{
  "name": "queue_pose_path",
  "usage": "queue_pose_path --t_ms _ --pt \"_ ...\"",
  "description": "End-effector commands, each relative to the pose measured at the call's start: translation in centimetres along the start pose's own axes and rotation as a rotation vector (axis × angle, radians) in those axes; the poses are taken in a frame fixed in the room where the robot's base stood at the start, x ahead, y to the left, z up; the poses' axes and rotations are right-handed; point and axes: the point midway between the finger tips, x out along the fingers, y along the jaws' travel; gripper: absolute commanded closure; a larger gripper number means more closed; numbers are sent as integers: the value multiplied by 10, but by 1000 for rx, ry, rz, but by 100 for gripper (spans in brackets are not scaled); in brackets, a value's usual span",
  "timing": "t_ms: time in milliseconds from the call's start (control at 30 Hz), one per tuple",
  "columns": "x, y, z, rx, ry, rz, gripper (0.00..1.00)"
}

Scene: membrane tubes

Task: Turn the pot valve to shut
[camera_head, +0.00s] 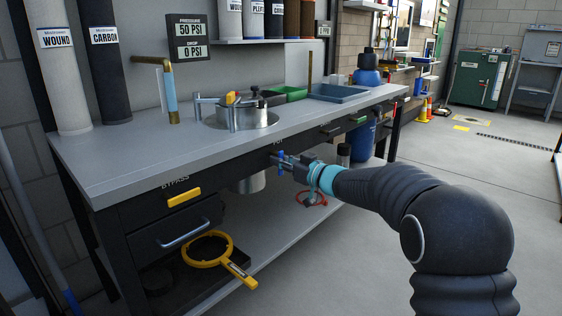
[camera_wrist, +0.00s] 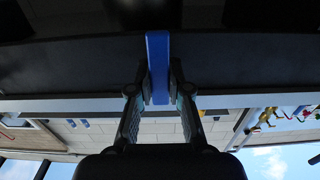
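A blue valve handle (camera_head: 275,156) sticks out from the dark front of the bench, below the steel pot (camera_head: 248,115). It also shows in the wrist view as a flat blue bar (camera_wrist: 158,65). My gripper (camera_head: 283,162) is at the bench front, with its fingers on either side of the bar. In the wrist view the fingertips (camera_wrist: 159,82) lie against both sides of the bar and look shut on it. The label by this handle is partly hidden and too small to read. The valve's stem is hidden.
A yellow handle (camera_head: 184,197) under the BYPASS label sits left on the bench front. A green handle (camera_head: 357,120) is further right.

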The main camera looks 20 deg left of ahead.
Motion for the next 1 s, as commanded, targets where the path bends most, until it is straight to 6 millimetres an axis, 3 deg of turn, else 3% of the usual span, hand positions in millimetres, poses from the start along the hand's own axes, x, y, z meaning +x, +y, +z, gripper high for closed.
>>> queue_pose_path --t_ms 467,1000 --pt "0 1 0 -54 1 0 100" --pt "0 8 -1 -491 1 0 100"
